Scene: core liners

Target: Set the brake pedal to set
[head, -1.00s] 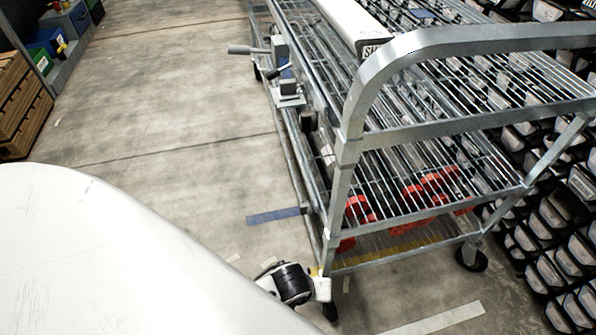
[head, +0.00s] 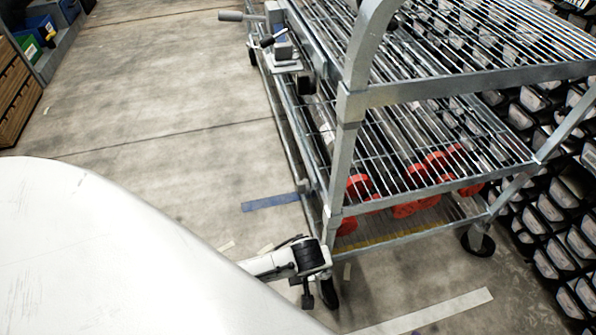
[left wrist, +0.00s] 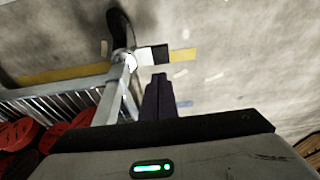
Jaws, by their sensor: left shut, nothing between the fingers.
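The grey wire cart (head: 342,160) stands on the concrete floor. Its near corner post comes down to a black caster wheel (head: 329,291), which also shows in the left wrist view (left wrist: 121,28). A small white and black piece (left wrist: 150,55) sits beside that caster; I cannot tell whether it is the brake pedal or what position it is in. My left gripper (head: 307,299) is low by this corner, left of the caster. Its dark fingers (left wrist: 159,77) are shut and empty, pointing towards the caster area. Contact cannot be made out. My right gripper is out of view.
Red objects (head: 432,170) sit on the cart's lower level. A rack of black bins (head: 572,190) stands close on the right. A wooden crate (head: 15,95) is at the far left. Tape strips (head: 270,203) mark the floor, which is open left of the cart.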

